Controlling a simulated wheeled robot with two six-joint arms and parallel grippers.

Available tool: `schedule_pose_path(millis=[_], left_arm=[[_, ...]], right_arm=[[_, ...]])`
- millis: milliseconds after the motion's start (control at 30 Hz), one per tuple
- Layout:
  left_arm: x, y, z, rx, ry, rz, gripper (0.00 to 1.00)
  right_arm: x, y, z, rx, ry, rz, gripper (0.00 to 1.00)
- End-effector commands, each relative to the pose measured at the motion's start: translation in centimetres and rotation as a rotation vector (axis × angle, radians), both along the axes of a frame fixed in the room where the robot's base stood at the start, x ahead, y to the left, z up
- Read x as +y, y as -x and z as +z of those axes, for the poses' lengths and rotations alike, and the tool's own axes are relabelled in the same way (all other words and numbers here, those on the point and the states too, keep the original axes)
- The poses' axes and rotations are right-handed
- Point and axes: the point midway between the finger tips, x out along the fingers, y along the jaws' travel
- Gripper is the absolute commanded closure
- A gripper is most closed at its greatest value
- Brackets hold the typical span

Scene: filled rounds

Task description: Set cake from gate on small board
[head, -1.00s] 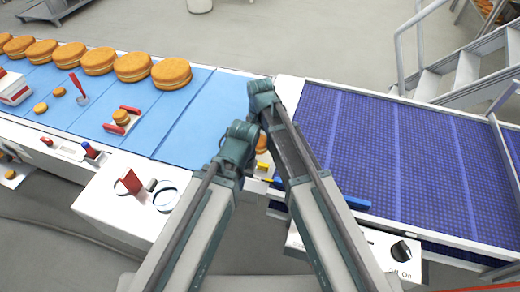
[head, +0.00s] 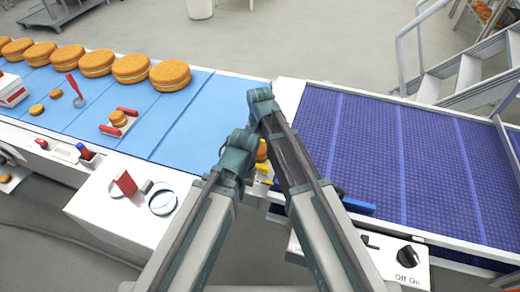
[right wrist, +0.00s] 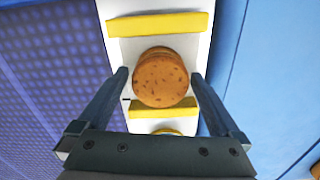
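In the right wrist view a round brown cake (right wrist: 160,78) sits on a white strip (right wrist: 117,45) between two yellow bars (right wrist: 158,24). My right gripper (right wrist: 159,76) is open, with one finger on each side of the cake and gaps showing. In the head view part of the cake (head: 262,150) shows between my arms, at the joint of the two belts. A small white board (head: 110,130) with red bars lies on the light blue belt, with a small cake (head: 118,118) on it. My left gripper is not visible.
Several large filled rounds (head: 170,75) stand along the far edge of the light blue belt (head: 205,120). Two small cakes (head: 36,110) and a red-handled tool (head: 75,92) lie nearer. The dark blue belt (head: 400,150) is clear. A blue bar (head: 358,206) lies at its near edge.

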Motion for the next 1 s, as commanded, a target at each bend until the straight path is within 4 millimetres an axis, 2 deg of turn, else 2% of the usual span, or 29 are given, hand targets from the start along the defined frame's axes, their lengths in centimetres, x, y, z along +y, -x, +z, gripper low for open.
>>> schedule_pose_path(millis=[167, 367, 567, 1000], left_arm=[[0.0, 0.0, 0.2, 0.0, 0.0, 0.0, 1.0], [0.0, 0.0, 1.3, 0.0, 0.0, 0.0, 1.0], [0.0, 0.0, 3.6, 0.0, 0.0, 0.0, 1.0], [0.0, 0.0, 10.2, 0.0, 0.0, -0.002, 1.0]], right_arm=[[0.0, 0.0, 0.1, 0.0, 0.0, 0.0, 0.0], [0.0, 0.0, 1.3, 0.0, 0.0, 0.0, 0.0], [0.0, 0.0, 3.6, 0.0, 0.0, 0.0, 0.0], [0.0, 0.0, 10.2, 0.0, 0.0, 0.0, 0.0]])
